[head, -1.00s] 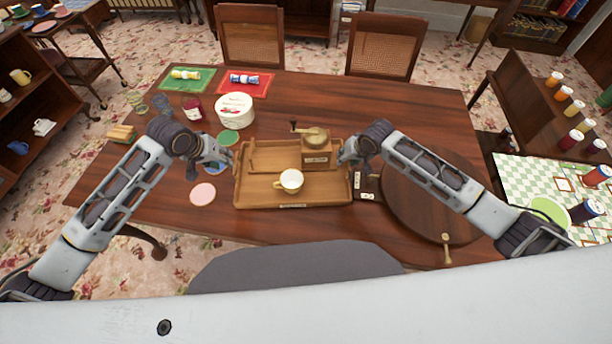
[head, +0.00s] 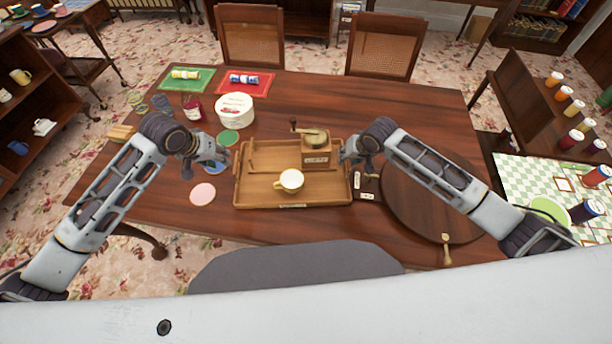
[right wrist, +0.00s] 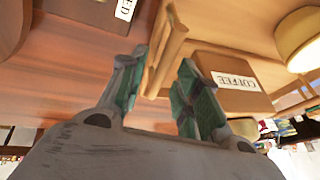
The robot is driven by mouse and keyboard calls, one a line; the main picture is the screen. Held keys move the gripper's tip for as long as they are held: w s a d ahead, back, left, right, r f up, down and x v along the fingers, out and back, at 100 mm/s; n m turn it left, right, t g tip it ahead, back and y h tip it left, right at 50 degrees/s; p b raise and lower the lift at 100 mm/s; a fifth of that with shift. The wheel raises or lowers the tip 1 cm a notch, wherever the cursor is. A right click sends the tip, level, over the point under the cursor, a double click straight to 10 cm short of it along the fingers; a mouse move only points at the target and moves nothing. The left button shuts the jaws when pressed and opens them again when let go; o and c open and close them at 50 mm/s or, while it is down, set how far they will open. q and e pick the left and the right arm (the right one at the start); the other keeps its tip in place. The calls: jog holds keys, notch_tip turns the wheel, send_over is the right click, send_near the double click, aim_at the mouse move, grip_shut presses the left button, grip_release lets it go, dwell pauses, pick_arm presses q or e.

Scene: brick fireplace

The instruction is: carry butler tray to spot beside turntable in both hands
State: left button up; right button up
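The wooden butler tray (head: 265,205) lies flat on the table, with a cream cup (head: 291,181) and a coffee grinder (head: 315,150) on it. The round wooden turntable (head: 430,200) is to its right. My left gripper (head: 226,157) is just outside the tray's left end; its fingers are too small to judge. My right gripper (head: 345,156) is at the tray's right end. In the right wrist view my right gripper (right wrist: 155,85) has its fingers apart, with the tray's handle (right wrist: 168,50) ahead between them, not clamped. The grinder's COFFEE label shows there too.
Small labelled dark items (head: 366,183) lie between tray and turntable. A pink disc (head: 203,193), a green disc (head: 228,138), a white round tub (head: 235,108) and a red jar (head: 192,107) are on the left. A brass-coloured handled item (head: 446,248) lies at the turntable's front. Bare table lies behind the tray.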

jog(key=v, duration=1)
jog(key=shift+s+r, duration=0.15)
jog(key=shift+r, duration=0.1)
jog(key=shift+d, duration=0.1)
dwell(0.4)
